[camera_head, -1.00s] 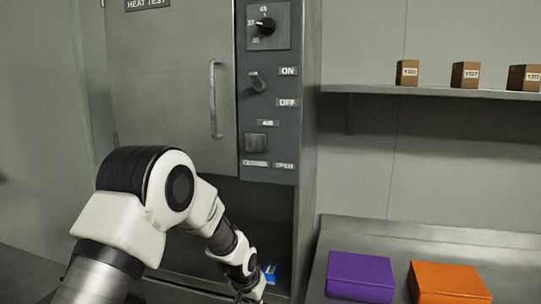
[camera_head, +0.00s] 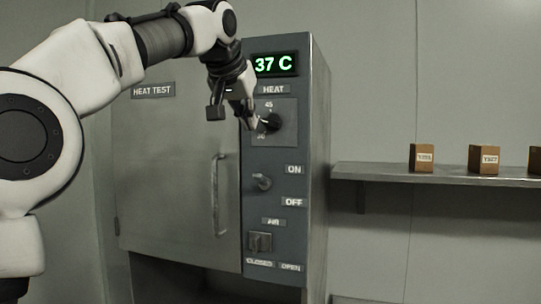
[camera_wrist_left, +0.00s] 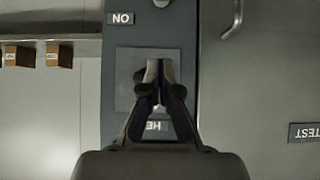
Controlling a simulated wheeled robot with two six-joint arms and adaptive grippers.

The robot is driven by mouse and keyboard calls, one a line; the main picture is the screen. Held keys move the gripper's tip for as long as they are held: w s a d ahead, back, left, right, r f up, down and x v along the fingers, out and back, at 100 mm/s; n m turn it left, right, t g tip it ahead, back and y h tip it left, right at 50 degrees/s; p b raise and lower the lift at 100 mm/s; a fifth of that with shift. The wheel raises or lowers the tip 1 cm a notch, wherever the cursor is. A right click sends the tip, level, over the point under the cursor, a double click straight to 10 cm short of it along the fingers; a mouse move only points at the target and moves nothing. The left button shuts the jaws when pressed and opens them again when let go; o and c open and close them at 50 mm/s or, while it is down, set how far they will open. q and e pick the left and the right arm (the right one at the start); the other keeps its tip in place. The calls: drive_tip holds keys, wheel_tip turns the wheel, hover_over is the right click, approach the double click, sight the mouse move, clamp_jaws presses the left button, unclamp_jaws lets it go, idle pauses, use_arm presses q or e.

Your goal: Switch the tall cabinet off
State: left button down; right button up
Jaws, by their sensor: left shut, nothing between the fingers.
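The tall cabinet (camera_head: 170,190) is grey, with a dark control panel on its right side. Its display (camera_head: 276,64) is lit green and reads 37 C. The power lever (camera_head: 261,182) sits between the ON label (camera_head: 294,170) and the OFF label (camera_head: 293,202) and appears tilted up. My left gripper (camera_head: 252,123) is shut and empty at the heat dial (camera_head: 270,122), above the lever; I cannot tell if it touches. In the left wrist view the shut fingers (camera_wrist_left: 158,68) cover the dial, and the lever (camera_wrist_left: 161,3) shows at the top edge. My right gripper is out of view.
The door handle (camera_head: 217,195) stands out left of the panel. A square AIR switch (camera_head: 260,242) is below the lever. A shelf (camera_head: 390,174) with small brown boxes (camera_head: 422,158) is on the right. The space before the lower panel is clear.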

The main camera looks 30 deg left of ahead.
use_arm(q)
drive_tip(key=w, duration=0.3)
drive_tip(key=p, duration=0.2)
hover_over(259, 174)
drive_tip(key=w+a, duration=0.1)
drive_tip(key=w, duration=0.2)
wheel_tip(259, 174, down, 7)
drive_tip(key=shift+a+r, duration=0.15)
drive_tip(key=shift+r, duration=0.05)
drive_tip(key=shift+s+d+f, duration=0.25)
drive_tip(key=shift+s+f, duration=0.65)
drive_tip(key=shift+f, duration=0.25)
drive_tip(key=shift+s+f, duration=0.25)
drive_tip(key=shift+f, duration=0.4)
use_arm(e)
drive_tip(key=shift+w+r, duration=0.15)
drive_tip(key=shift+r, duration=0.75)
use_arm(q)
drive_tip(key=shift+w, duration=0.1)
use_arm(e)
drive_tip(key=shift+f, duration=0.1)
